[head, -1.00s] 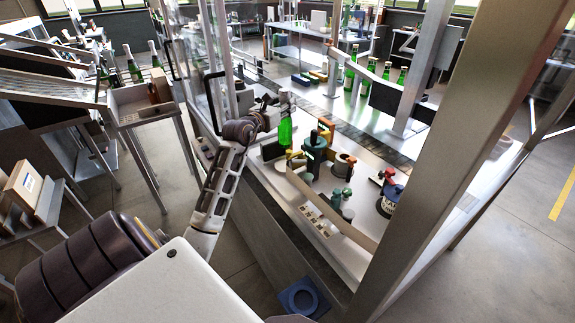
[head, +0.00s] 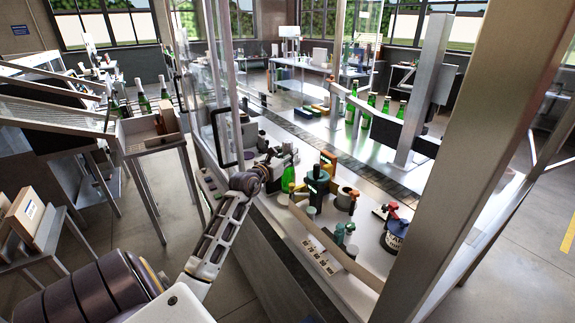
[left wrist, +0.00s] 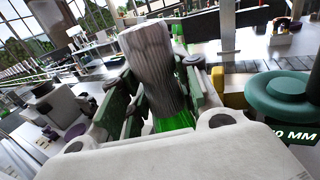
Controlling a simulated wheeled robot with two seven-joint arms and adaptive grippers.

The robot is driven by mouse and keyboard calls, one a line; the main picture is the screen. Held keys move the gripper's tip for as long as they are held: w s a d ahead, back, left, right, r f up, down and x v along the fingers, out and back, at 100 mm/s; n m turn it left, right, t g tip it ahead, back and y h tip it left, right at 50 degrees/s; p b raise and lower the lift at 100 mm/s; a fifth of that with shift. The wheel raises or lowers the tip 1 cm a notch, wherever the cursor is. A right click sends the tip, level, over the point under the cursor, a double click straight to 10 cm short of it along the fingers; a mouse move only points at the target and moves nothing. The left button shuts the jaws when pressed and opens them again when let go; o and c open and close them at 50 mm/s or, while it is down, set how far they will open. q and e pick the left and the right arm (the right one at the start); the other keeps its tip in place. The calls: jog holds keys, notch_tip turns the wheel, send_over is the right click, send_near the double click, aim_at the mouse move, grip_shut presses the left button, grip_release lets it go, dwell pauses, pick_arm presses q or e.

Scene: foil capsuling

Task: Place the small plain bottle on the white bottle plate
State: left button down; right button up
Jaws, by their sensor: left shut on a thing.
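A small green bottle (head: 288,178) stands about upright at the near edge of the bench in the head view. My left gripper (head: 284,157) is shut on its upper part. In the left wrist view, a grey, wrinkled sleeve-like top (left wrist: 152,65) rises between the fingers, with green glass (left wrist: 175,121) below it. A small pale round piece (head: 282,199), perhaps the white bottle plate, shows just below the bottle in the head view. I cannot tell whether the bottle touches it. My right gripper is not in view.
Right of the bottle stands a teal-topped device (head: 317,177); its round green part (left wrist: 285,95) is close in the left wrist view. A red-and-dark machine (head: 394,234) stands farther right. A metal post (head: 470,150) and a clear guard door (head: 212,100) flank the bench.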

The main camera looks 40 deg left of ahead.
pick_arm(q)
jog(key=shift+f, duration=0.1)
dwell(0.3)
notch_tip(320, 180, down, 2)
jog(key=shift+f, duration=0.85)
jog(key=c, duration=1)
grip_release()
jog(key=shift+c, duration=0.2)
